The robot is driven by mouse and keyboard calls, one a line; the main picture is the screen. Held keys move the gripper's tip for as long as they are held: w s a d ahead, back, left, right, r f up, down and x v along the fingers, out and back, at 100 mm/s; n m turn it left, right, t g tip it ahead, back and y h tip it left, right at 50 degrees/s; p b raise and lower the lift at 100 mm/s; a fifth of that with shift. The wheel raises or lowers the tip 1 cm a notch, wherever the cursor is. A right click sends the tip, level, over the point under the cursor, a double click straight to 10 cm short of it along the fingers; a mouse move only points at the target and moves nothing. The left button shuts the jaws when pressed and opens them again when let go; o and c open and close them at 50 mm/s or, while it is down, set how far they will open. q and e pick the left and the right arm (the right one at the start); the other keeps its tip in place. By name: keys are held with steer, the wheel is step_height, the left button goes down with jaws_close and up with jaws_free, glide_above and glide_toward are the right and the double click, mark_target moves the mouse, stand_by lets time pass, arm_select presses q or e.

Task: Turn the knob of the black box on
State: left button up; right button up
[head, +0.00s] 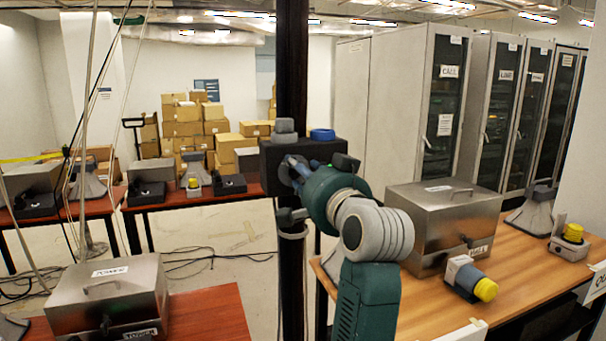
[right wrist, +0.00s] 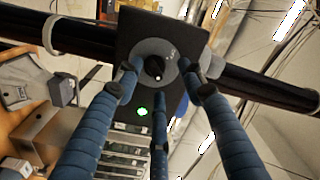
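The black box (head: 270,156) is mounted on a dark upright post in the head view. In the right wrist view, the box (right wrist: 135,38) shows a round grey dial with a black knob (right wrist: 155,68) at its centre and a lit green light (right wrist: 142,111) nearby. My right gripper (head: 298,172) is in front of the box's face. In the right wrist view, my right gripper (right wrist: 158,78) has three blue fingers spread apart, with their tips around the knob. Contact with the knob cannot be told. My left gripper is not in view.
A metal case (head: 440,215) and a yellow-capped device (head: 470,280) are on the right wooden table. Another metal case (head: 110,297) is on the left table. The dark post (head: 291,60) runs vertically through the scene. Cables lie on the floor.

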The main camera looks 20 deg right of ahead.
steer(key=shift+s+a+f, duration=0.1)
steer(key=s, duration=1.1)
steer(key=shift+s+d, duration=0.25)
steer(key=shift+s, duration=0.15)
